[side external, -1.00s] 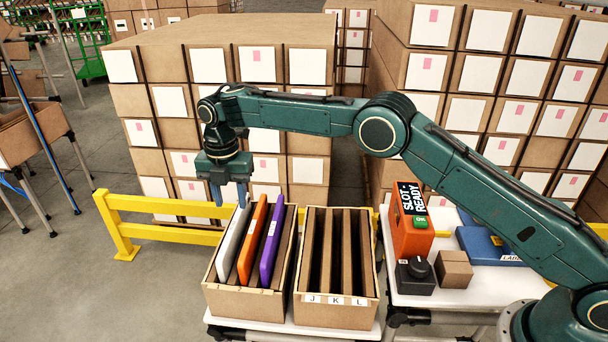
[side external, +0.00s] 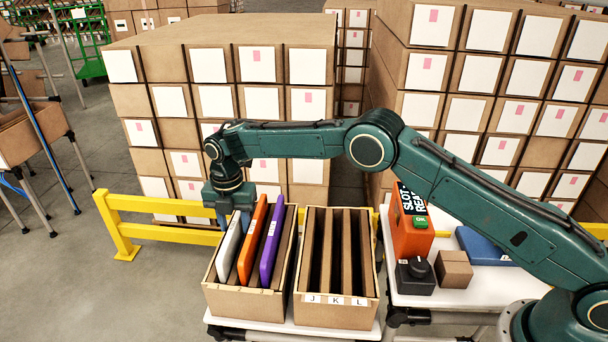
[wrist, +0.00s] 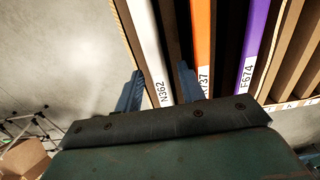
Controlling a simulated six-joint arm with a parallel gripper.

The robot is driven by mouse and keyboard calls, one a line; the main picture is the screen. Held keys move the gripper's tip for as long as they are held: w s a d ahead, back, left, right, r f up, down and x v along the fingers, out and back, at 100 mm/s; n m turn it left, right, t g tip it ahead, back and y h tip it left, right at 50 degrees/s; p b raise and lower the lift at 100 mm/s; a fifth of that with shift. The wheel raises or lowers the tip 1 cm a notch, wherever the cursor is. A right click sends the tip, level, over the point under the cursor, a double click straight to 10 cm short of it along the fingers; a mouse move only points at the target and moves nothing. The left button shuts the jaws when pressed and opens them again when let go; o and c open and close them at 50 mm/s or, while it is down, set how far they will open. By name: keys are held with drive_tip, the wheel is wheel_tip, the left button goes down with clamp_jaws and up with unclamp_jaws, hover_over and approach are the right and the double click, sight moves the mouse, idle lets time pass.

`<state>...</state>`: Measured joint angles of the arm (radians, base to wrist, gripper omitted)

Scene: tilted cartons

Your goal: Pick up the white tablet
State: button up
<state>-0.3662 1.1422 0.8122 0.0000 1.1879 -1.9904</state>
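The white tablet (side external: 230,242) stands tilted in the leftmost slot of the left carton (side external: 245,300). An orange tablet (side external: 252,240) and a purple tablet (side external: 272,247) lean in the slots to its right. In the wrist view the white tablet (wrist: 153,60) carries the label N362. My gripper (side external: 224,222) is down at the far end of the white tablet. In the wrist view my gripper (wrist: 160,70) is open, with one blue finger on each side of the white tablet and gaps showing. The fingertips are partly hidden in the side view.
A second carton (side external: 336,312) with slots marked J, K, L stands empty to the right. An orange device (side external: 410,230), a black knob box (side external: 414,276) and a small brown box (side external: 454,268) sit on the white table. A yellow rail (side external: 160,205) runs behind.

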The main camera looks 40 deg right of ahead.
drive_tip(key=shift+f, duration=0.8)
drive_tip(key=shift+r, duration=0.1)
clamp_jaws()
